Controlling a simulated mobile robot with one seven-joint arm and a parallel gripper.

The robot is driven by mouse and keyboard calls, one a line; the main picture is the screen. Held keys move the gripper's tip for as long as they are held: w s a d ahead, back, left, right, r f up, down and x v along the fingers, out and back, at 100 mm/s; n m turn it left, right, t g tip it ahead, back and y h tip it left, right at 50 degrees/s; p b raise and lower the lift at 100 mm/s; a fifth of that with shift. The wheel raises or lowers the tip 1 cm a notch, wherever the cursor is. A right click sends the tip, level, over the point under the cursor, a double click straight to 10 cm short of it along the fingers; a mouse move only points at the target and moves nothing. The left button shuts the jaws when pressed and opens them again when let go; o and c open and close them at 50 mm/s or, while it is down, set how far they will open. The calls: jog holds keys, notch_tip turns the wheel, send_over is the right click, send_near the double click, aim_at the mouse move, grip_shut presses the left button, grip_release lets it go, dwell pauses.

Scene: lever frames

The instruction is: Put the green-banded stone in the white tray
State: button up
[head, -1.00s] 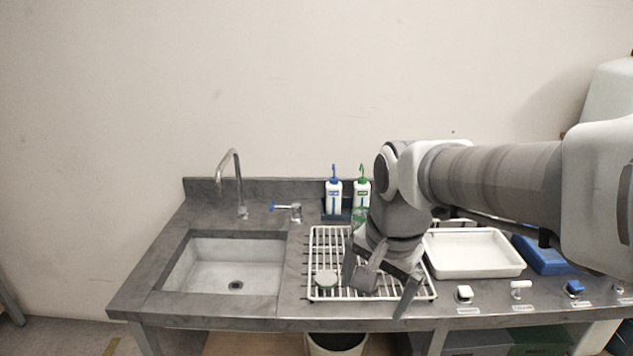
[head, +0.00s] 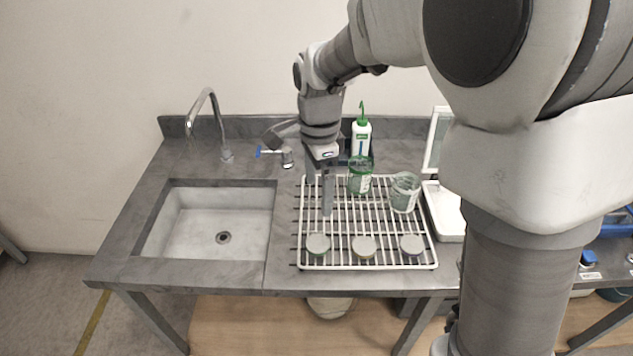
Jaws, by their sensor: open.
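Three round grey stones stand in a row along the front of the white wire rack (head: 345,268). The left stone (head: 318,243) shows a greenish band under its pale top. The middle stone (head: 363,247) and the right stone (head: 411,245) have bands too small to tell surely. My gripper (head: 319,196) is open and empty, pointing down over the left rear of the rack, behind the left stone and apart from it. The white tray (head: 449,226) is right of the rack; my arm hides most of it.
A green-marked glass jar (head: 360,180) and a clear jar (head: 404,193) stand on the rack's rear half. A green-capped bottle (head: 361,138) is behind. The sink (head: 210,222) with its faucet (head: 222,130) and a blue-handled tap (head: 283,155) lie left.

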jog(key=w, duration=0.1)
send_over(317, 243)
notch_tip(317, 243, down, 11)
jog(key=shift+s+f, duration=0.15)
jog(key=shift+f, duration=3.25)
jog(key=shift+c, duration=0.2)
jog(key=shift+r, duration=0.1)
jog(key=c, duration=1.5)
